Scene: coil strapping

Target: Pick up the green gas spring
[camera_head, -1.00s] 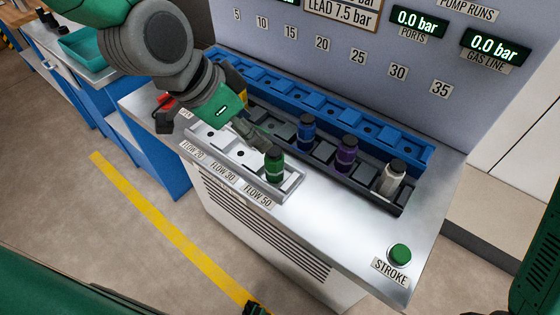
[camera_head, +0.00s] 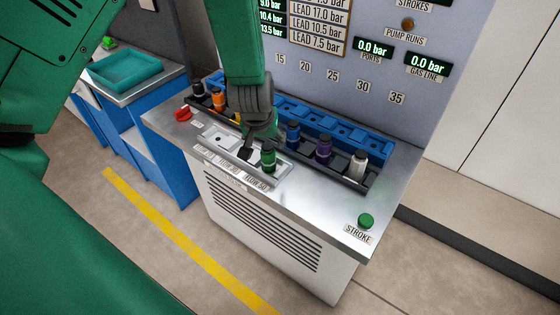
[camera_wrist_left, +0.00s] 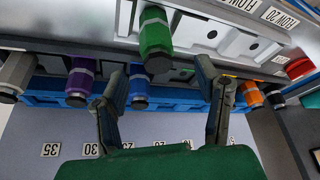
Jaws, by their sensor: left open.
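The green gas spring (camera_head: 268,157) stands upright in the right end of the silver tray (camera_head: 222,151) at the front of the bench. It also shows in the left wrist view (camera_wrist_left: 155,33), dark cap toward the camera. My left gripper (camera_head: 250,148) points down just behind and left of it. In the left wrist view my left gripper (camera_wrist_left: 161,68) is open, with its two fingers apart and empty. The green spring lies beyond and between the fingertips there; I cannot tell whether either finger touches it. My right gripper is not in view.
A dark rack behind the tray holds blue (camera_head: 293,133), purple (camera_head: 323,149), white (camera_head: 357,165) and orange (camera_head: 218,98) springs, close to my gripper. A blue rack (camera_head: 345,133) stands behind.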

